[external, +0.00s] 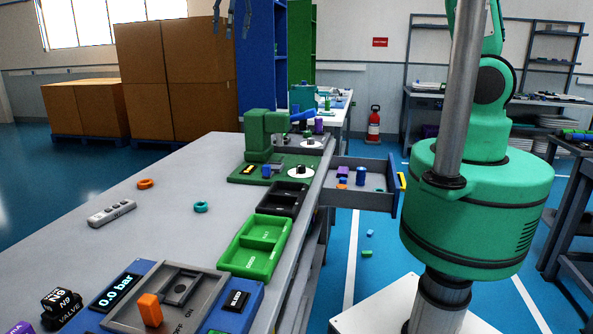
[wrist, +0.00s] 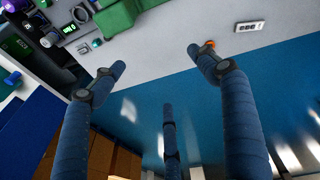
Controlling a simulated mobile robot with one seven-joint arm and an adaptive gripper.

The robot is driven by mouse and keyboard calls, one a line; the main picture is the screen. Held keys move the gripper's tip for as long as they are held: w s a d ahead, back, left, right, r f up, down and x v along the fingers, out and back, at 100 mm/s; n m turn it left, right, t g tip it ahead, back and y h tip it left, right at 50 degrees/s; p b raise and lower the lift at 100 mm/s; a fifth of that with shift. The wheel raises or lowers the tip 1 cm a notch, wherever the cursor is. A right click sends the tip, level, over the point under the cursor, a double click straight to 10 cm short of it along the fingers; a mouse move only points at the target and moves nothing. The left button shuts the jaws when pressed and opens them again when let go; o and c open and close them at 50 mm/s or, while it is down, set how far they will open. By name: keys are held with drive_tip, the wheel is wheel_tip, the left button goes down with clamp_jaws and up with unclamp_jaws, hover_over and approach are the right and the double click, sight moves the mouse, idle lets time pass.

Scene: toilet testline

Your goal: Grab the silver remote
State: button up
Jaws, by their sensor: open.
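The silver remote (external: 111,213) lies flat on the left part of the grey workbench (external: 165,190) in the external view. It shows small in the wrist view (wrist: 249,26), near the top right, close to the bench edge. My gripper (external: 230,22) shows partly at the top of the external view, its dark fingers hanging down. In the wrist view my gripper (wrist: 156,60) has its blue fingers spread wide with nothing between them. The remote is apart from the fingers, beyond and to the right of the right fingertip.
An orange ring (external: 146,184) and a teal ring (external: 201,207) lie near the remote. A green tray (external: 256,247), a green press (external: 262,135) and a blue valve panel (external: 128,290) stand along the bench. Bench surface around the remote is mostly clear. Cardboard boxes (external: 180,70) stand behind.

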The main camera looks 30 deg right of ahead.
drive_tip(key=w+a+f+n+p, duration=0.1)
drive_tip(key=a+f+n, duration=0.15)
drive_tip(key=a, duration=0.45)
drive_tip(key=w+a+f+n, duration=0.1)
drive_tip(key=a+f, duration=0.3)
drive_tip(key=a, duration=0.3)
drive_tip(key=n+g+h+p, duration=0.1)
drive_tip(key=n+g+p, duration=0.15)
drive_tip(key=n, duration=0.55)
hover_over(110, 208)
wheel_tip(110, 208, down, 28)
drive_tip(key=shift+r+p, duration=0.25)
drive_tip(key=shift+p, duration=0.2)
drive_tip(key=shift+s+f, duration=0.1)
drive_tip(key=shift+f, duration=4.2)
